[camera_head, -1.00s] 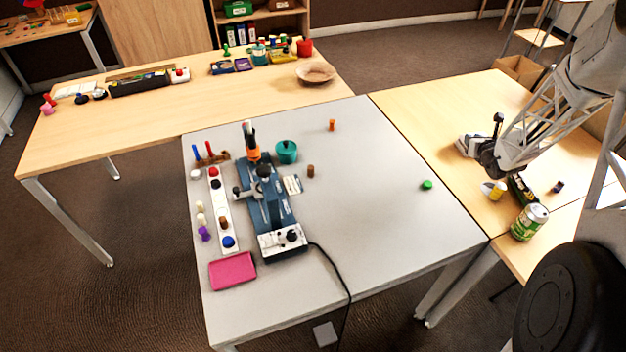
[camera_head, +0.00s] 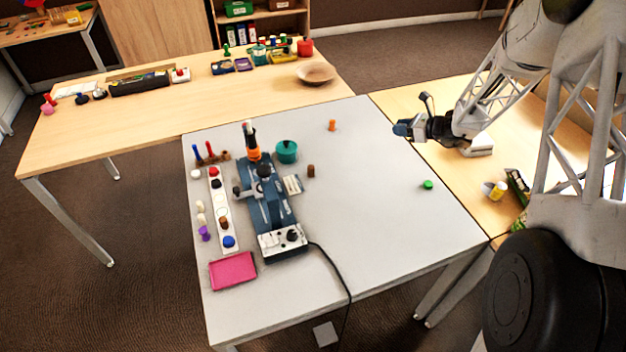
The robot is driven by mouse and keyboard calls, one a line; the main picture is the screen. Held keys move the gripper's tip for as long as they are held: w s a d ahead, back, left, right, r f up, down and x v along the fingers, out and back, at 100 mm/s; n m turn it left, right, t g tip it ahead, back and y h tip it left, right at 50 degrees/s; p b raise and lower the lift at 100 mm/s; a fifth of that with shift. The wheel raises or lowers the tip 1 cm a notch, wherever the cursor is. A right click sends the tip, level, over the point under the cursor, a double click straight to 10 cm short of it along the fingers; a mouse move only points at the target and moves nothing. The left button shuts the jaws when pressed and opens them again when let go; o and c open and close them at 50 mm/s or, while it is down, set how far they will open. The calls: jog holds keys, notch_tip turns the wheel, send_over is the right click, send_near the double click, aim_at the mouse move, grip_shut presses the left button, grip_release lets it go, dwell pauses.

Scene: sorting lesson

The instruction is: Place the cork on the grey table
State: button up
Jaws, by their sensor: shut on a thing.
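My gripper (camera_head: 408,129) is above the right edge of the grey table (camera_head: 375,215), pointing left. It is shut on a small dark bluish thing (camera_head: 401,130) at its tips. The thing is too small and partly covered for me to tell whether it is the cork. A short brown cylinder (camera_head: 311,171), cork-like in shape, stands on the grey table beside the blue microscope-like device, well left of my gripper.
The blue device (camera_head: 268,205), a white strip with coloured pegs (camera_head: 219,200), a teal pot (camera_head: 287,151) and a pink tray (camera_head: 233,270) fill the table's left side. An orange peg (camera_head: 332,125) and green piece (camera_head: 428,184) stand on its otherwise clear right half.

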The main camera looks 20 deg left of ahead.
jog(key=s+a+r+m+t+h, duration=0.2)
jog(key=s+a+r+m+h, duration=0.3)
jog(key=s+a+m+h, duration=0.6)
jog(key=s+a+r+m+t+h, duration=0.2)
jog(key=s+a+r+m+h, duration=0.4)
jog(key=a, duration=1)
jog(key=s+a+r+m+t+h, duration=0.2)
jog(key=s+a+r+m+h, duration=0.1)
jog(key=s+a+m+h, duration=0.8)
jog(key=s+a+f+n+t+y, duration=0.1)
jog(key=s+a+f+n+y, duration=0.1)
jog(key=s+a+f, duration=0.3)
jog(key=s+a+f+n+t+y, duration=0.2)
jog(key=s+a+f+y, duration=0.3)
jog(key=a+f, duration=0.5)
jog(key=shift+s+a+n, duration=0.4)
jog(key=shift+s+a, duration=0.15)
jog(key=shift+a, duration=0.2)
jog(key=shift+f, duration=3.15)
